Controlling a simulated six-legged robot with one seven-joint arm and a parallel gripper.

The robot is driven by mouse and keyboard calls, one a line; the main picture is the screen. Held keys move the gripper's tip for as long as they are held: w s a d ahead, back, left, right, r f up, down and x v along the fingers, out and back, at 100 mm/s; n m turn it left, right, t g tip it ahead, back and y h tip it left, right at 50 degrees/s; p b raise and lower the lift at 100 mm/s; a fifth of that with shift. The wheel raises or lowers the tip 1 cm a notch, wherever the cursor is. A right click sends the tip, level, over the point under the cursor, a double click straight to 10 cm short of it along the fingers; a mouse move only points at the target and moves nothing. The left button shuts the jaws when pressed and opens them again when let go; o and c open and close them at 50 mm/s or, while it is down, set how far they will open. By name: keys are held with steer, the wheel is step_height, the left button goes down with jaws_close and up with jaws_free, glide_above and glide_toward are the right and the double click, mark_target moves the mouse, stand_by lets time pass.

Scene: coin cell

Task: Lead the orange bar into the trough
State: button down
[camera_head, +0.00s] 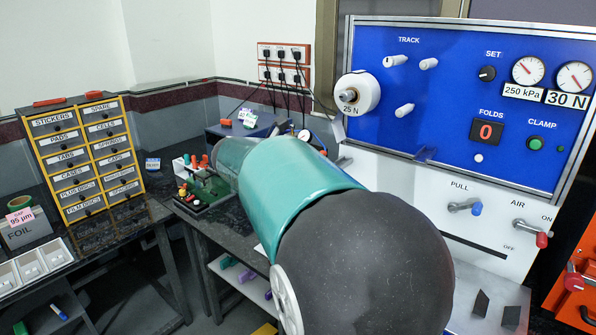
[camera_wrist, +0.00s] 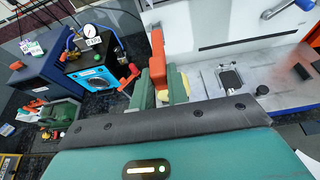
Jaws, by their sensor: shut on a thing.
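In the wrist view, my gripper (camera_wrist: 160,92) shows as green fingers beyond my teal wrist and its dark grey crossbar. It is shut on the orange bar (camera_wrist: 157,56), which stands up between the fingers and points away from my wrist. A pale yellow piece shows beside the bar's lower end; I cannot tell what it is. The bar and fingers are above or in front of the pale machine bed; the gap is unclear. I cannot pick out the trough for certain. In the head view my teal and black arm hides my gripper and the bar.
A blue control panel (camera_head: 455,90) stands over the white machine front with its levers. A metal plate with a black square (camera_wrist: 230,79) lies on the bed, right of the bar. A blue gauge box (camera_wrist: 93,66) stands left. A yellow drawer cabinet (camera_head: 82,160) is farther left.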

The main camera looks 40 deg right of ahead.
steer(key=s+d+r, duration=0.1)
steer(key=s+r, duration=0.3)
steer(key=r, duration=1)
steer(key=s+d+r, duration=0.1)
steer(key=s+r, duration=0.3)
steer(key=r, duration=1)
steer(key=w+d+r, duration=0.1)
steer(key=d, duration=1.1)
steer(key=s+d, duration=0.2)
steer(key=s, duration=1.3)
steer(key=d+f, duration=0.1)
steer(key=f, duration=0.7)
steer(key=w+f, duration=0.1)
steer(key=f, duration=0.8)
steer(key=d+f, duration=0.1)
steer(key=f, duration=0.8)
steer(key=shift+w+d+f, duration=0.1)
steer(key=shift+w+d, duration=0.1)
steer(key=shift+d, duration=0.1)
steer(key=c, duration=1.3)
jaws_free()
